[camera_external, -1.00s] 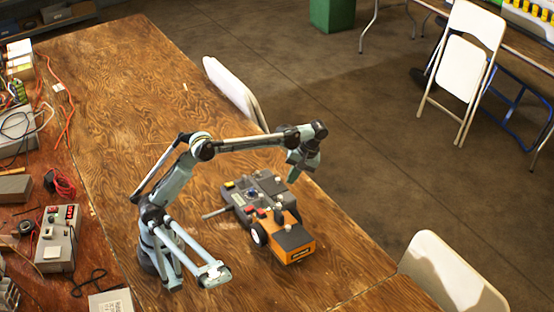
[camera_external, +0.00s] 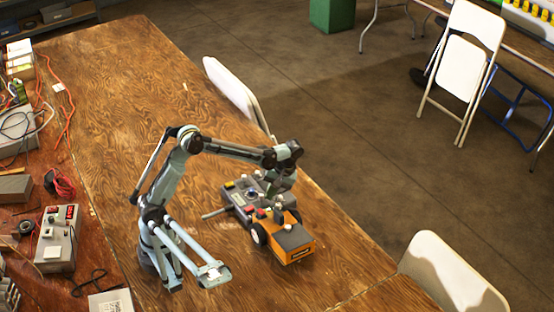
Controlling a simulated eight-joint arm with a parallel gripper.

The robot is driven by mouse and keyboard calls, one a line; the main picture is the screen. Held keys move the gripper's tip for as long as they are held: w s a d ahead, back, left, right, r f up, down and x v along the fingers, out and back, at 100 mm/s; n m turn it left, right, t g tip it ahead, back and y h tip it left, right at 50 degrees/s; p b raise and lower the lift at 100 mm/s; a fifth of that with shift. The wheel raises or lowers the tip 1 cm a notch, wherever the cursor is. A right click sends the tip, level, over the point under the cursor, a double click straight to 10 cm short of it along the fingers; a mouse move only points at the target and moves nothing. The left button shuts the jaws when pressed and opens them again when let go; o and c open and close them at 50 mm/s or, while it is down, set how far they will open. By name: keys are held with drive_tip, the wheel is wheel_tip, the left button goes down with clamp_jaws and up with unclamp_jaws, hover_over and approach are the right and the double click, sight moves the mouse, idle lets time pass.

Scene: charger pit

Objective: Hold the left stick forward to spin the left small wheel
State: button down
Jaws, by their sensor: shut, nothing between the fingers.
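A dark grey control unit (camera_external: 238,198) with coloured buttons and small sticks sits on the wooden table, joined to an orange block (camera_external: 298,250) at its front right. A small black wheel with a white hub (camera_external: 259,235) shows on its near left side. My gripper (camera_external: 272,193) is shut and empty, pointing down over the unit's top among the sticks. I cannot tell whether it touches a stick. The gripper and arm hide part of the unit's top, and the individual sticks are too small to tell apart.
The wooden table (camera_external: 130,95) is clear behind the unit. A grey box with a red display (camera_external: 57,238), red cables (camera_external: 64,184) and other gear crowd the left bench. White folding chairs (camera_external: 232,88) (camera_external: 450,275) stand at the table's right edge.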

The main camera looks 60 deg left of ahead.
idle(0.4)
drive_tip(key=t, duration=0.1)
drive_tip(key=s+t, duration=0.1)
drive_tip(key=t, duration=0.1)
drive_tip(key=shift+s+r, duration=0.2)
drive_tip(key=shift+s+t, duration=0.4)
drive_tip(key=shift+s, duration=0.35)
drive_tip(key=shift+w, duration=0.15)
idle(2.8)
drive_tip(key=shift+w+f, duration=0.25)
drive_tip(key=shift+w, duration=0.4)
